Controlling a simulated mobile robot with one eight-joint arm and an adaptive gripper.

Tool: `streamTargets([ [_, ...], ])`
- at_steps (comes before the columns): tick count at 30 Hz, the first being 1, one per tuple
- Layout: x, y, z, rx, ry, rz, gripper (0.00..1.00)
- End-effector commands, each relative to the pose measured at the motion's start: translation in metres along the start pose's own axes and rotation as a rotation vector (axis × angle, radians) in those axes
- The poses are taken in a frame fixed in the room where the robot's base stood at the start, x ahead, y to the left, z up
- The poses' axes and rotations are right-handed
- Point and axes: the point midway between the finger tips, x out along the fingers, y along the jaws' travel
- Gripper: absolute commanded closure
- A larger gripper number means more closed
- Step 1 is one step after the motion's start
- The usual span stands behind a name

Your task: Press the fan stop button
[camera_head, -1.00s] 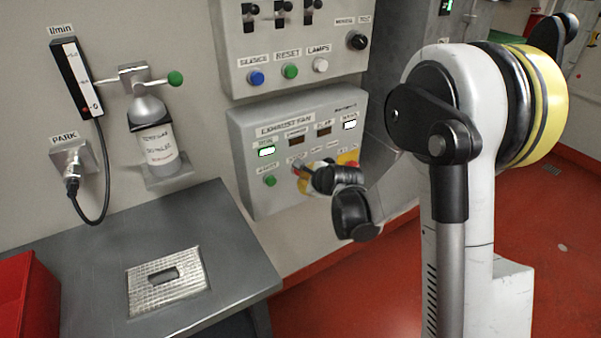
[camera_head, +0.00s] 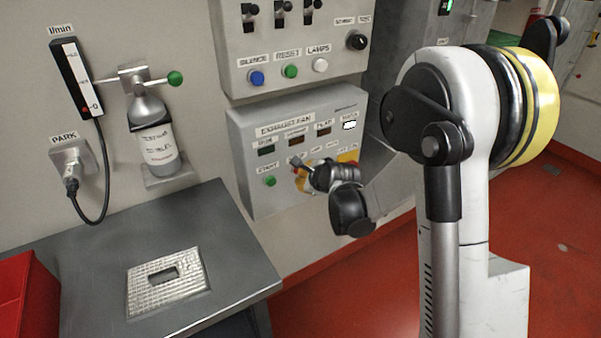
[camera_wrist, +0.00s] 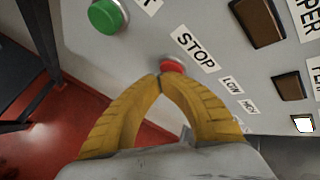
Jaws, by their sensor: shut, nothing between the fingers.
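The exhaust fan panel (camera_head: 250,200) is a grey box on the wall. In the wrist view its red button (camera_wrist: 172,65) sits beside a STOP label (camera_wrist: 195,48). My gripper (camera_wrist: 160,78) is shut, its yellow fingertips together at the near edge of the red button, partly covering it; I cannot tell whether they touch. In the head view my gripper (camera_head: 297,164) is at the panel face and hides the red button. The green start button (camera_head: 270,181) is to its left. The RUN lamp (camera_head: 266,150) is dark.
An upper panel (camera_head: 290,88) with blue, green and white buttons is above. A grey bench (camera_head: 215,250), a red bin (camera_head: 22,300) and a gas bottle (camera_head: 155,140) are to the left.

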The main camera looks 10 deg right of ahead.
Motion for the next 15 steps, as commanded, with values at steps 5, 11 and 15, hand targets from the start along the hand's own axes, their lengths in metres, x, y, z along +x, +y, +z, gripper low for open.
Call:
streamTargets([
  [5, 0.0002, 0.0, 0.0005, 0.0, -0.001, 0.0, 1.0],
  [11, -0.0026, 0.0017, -0.0011, 0.001, -0.001, 0.0, 1.0],
  [15, -0.0086, 0.0054, -0.0044, 0.001, -0.001, 0.0, 1.0],
])
